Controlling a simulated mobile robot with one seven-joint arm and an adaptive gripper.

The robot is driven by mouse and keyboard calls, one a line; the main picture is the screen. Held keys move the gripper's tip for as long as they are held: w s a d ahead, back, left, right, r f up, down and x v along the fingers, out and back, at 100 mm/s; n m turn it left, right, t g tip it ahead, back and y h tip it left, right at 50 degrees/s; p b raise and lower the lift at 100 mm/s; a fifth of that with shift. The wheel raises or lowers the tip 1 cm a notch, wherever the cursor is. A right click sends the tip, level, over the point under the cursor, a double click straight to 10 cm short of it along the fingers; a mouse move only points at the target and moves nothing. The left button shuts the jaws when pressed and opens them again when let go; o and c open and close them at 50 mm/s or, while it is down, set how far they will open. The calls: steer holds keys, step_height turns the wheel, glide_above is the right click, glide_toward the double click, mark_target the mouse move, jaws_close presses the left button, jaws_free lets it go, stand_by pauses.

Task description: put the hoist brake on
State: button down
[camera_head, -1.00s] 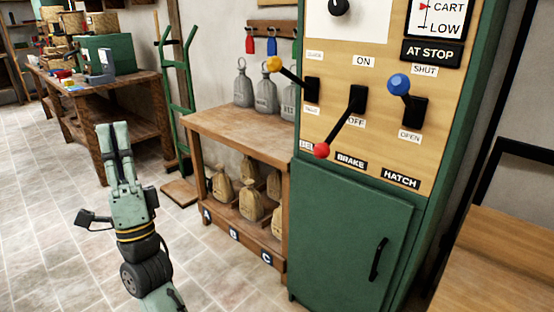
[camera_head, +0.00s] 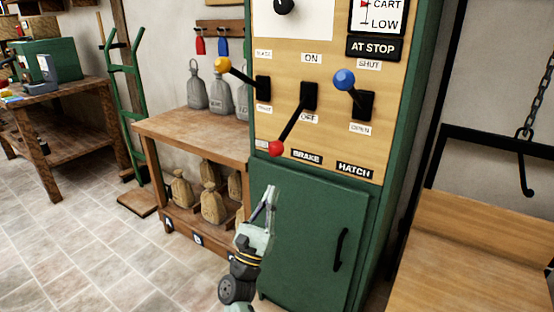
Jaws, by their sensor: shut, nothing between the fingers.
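The brake lever (camera_head: 291,124) is the middle one on the wooden control panel (camera_head: 330,130), above the BRAKE label (camera_head: 307,157). Its red knob (camera_head: 277,148) points down and to the left, past the OFF label (camera_head: 310,118); the ON label (camera_head: 312,58) is above its slot. My gripper (camera_head: 270,190) is shut and empty. It points up in front of the green cabinet door, below the red knob in the picture and apart from it.
A yellow-knobbed lever (camera_head: 240,74) is to the left, and a blue-knobbed lever (camera_head: 350,88), above the HATCH label (camera_head: 354,170), to the right. A wooden bench (camera_head: 190,130) with sacks and weights stands left. A chain hook (camera_head: 524,170) hangs right above a wooden platform (camera_head: 480,250).

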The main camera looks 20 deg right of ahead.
step_height(320, 180, up, 9)
steer(key=w+d+p, duration=0.2)
steer(key=p, duration=0.4)
steer(key=shift+d, duration=0.2)
steer(key=shift+s+r, duration=0.1)
